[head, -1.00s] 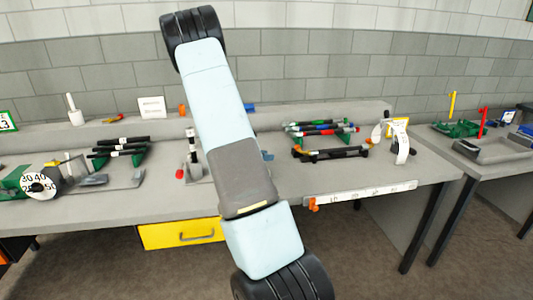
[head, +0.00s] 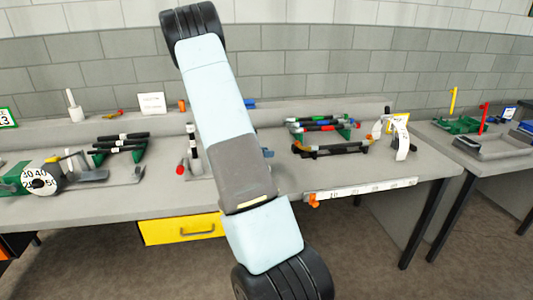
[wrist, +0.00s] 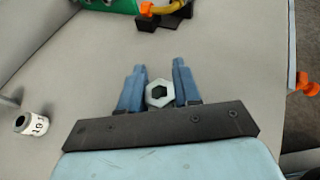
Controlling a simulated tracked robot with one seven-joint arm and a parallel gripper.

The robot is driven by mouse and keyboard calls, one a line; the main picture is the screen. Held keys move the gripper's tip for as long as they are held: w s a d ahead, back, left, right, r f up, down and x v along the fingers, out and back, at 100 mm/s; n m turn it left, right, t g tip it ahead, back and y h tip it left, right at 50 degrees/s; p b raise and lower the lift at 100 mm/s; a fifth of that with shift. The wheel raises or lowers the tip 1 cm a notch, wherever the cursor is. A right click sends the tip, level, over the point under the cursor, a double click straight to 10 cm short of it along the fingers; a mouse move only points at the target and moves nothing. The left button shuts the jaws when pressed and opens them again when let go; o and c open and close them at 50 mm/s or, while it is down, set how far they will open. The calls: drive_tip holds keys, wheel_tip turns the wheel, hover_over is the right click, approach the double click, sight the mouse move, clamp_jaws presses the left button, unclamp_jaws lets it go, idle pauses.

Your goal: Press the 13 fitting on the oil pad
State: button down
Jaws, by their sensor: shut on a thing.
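In the wrist view my gripper (wrist: 158,68) has its two blue fingers shut on a pale grey hex fitting (wrist: 160,93) with a dark hole. No number on that fitting is readable. A short white fitting (wrist: 32,124), seemingly marked 10, stands apart on the grey bench at the left. In the head view my arm hides the middle of the bench, and the gripper is not visible. I cannot make out the oil pad. A round dial (head: 44,180) with numbers sits by a green block at the left of the bench.
Tool racks stand on the bench at left (head: 120,147) and at right (head: 332,148). A numbered white strip (head: 365,189) with an orange piece runs along the front edge. A white curled tag (head: 402,138) stands near the right end. A yellow drawer (head: 182,230) is below.

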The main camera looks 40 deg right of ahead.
drive_tip(key=shift+f, duration=0.4)
idle(1.3)
drive_tip(key=shift+r, duration=3.55)
